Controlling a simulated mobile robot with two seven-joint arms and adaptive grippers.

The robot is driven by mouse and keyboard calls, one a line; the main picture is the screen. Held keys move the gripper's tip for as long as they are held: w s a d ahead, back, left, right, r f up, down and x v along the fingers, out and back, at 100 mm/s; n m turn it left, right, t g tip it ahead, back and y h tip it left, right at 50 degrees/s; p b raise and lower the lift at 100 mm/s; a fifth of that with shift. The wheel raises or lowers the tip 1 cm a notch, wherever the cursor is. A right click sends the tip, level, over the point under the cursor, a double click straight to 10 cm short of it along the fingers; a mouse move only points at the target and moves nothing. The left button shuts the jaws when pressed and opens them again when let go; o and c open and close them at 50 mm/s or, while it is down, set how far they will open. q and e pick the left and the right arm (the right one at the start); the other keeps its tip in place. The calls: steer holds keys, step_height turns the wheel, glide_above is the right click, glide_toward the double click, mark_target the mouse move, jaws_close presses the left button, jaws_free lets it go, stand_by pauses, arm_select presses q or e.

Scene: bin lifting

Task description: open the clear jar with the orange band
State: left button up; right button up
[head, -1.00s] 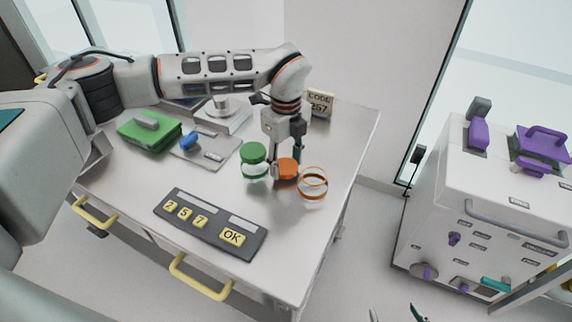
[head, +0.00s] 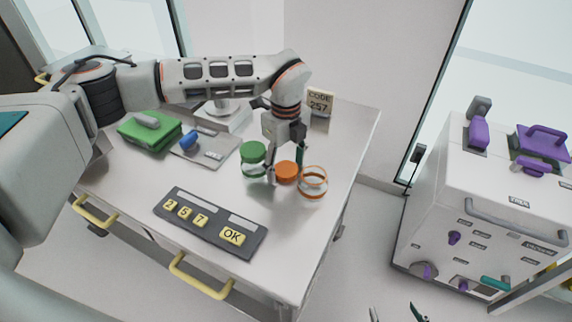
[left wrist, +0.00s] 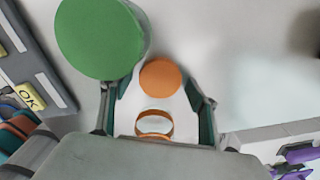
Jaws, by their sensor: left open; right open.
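The clear jar with the orange band (head: 313,184) stands near the right edge of the table. Its top looks open. An orange lid (head: 287,173) lies beside it on the left, apparently on the table. My left gripper (head: 286,166) is open and points down just over the lid. In the left wrist view, the orange lid (left wrist: 160,78) shows ahead between the open fingers, and the jar's orange ring (left wrist: 154,123) shows nearer the palm. My right gripper (head: 395,313) shows only as fingertips, apart, at the bottom edge.
A green-lidded jar (head: 253,157) stands close to the left of the lid. A keypad (head: 210,222) lies in front, and a green block with a handle (head: 150,131) is at the left. A code sign (head: 320,102) stands behind. A white cabinet (head: 480,220) is at the right.

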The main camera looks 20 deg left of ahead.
mark_target(286, 169)
arm_select(q)
step_height(286, 169, up, 12)
steer(key=shift+b, duration=0.4)
